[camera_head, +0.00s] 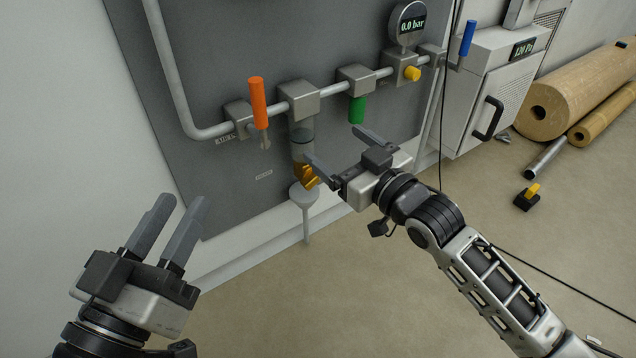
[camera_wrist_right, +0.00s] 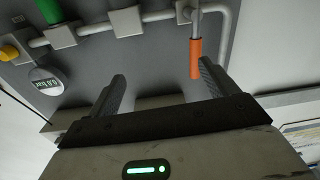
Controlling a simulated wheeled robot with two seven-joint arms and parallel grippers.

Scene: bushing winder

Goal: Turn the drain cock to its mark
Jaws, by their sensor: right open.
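The drain cock (camera_head: 308,178) is a small orange-yellow handle under the clear bowl (camera_head: 301,143) of the filter on the wall panel. It looks tilted, and a grey funnel (camera_head: 303,195) stands just below it. My right gripper (camera_head: 345,153) is open and empty, to the right of the cock. Its near finger partly overlaps the cock in the head view; I cannot tell whether they touch. The right wrist view shows the open jaws (camera_wrist_right: 163,72) too, but not the cock. My left gripper (camera_head: 178,208) is open and empty at lower left. I cannot make out the mark.
An orange lever (camera_head: 258,103), green handle (camera_head: 357,109), yellow knob (camera_head: 411,73), blue lever (camera_head: 467,38) and gauge (camera_head: 407,24) sit along the pipe. A grey cabinet (camera_head: 487,85) stands right. Cardboard rolls (camera_head: 570,95) lie on the floor. The floor in front is mostly clear.

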